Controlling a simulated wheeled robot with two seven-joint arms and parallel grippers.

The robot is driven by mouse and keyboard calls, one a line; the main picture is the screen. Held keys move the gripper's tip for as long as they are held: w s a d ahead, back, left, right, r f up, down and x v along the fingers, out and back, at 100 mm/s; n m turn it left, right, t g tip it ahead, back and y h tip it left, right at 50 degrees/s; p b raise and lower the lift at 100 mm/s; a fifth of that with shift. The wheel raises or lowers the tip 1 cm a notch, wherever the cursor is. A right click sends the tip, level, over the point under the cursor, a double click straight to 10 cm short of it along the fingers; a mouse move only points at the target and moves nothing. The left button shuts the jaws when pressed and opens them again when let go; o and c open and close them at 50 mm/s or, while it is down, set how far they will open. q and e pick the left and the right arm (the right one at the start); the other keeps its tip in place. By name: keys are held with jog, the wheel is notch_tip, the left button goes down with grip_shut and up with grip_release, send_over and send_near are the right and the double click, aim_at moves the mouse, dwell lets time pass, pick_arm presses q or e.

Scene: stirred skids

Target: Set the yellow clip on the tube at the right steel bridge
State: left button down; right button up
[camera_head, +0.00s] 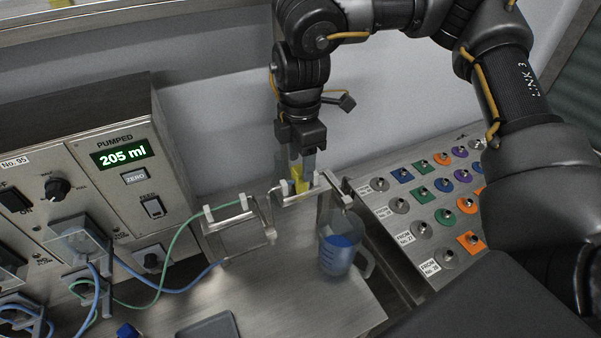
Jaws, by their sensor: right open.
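The yellow clip (299,182) is at the top of the right steel bridge (288,200), between its two white posts. My right gripper (303,165) points down from above, with its fingers beside and just above the clip; it is open. I cannot tell whether the clip is seated on the tube, because that stretch of tube is hidden at the bridge. The green tube (178,236) shows to the left, running up towards the left steel bridge (240,226). My left gripper is not in view.
A measuring jug (339,250) with blue liquid stands right of the bridges. A pump panel (122,172) reading 205 ml is at left, with a blue tube (190,287). A panel of coloured knobs (421,227) is at right. A grey tray (208,328) lies at the front.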

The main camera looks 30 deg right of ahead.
notch_tip(320, 180, up, 6)
jog(key=shift+r, duration=0.15)
dwell(0.3)
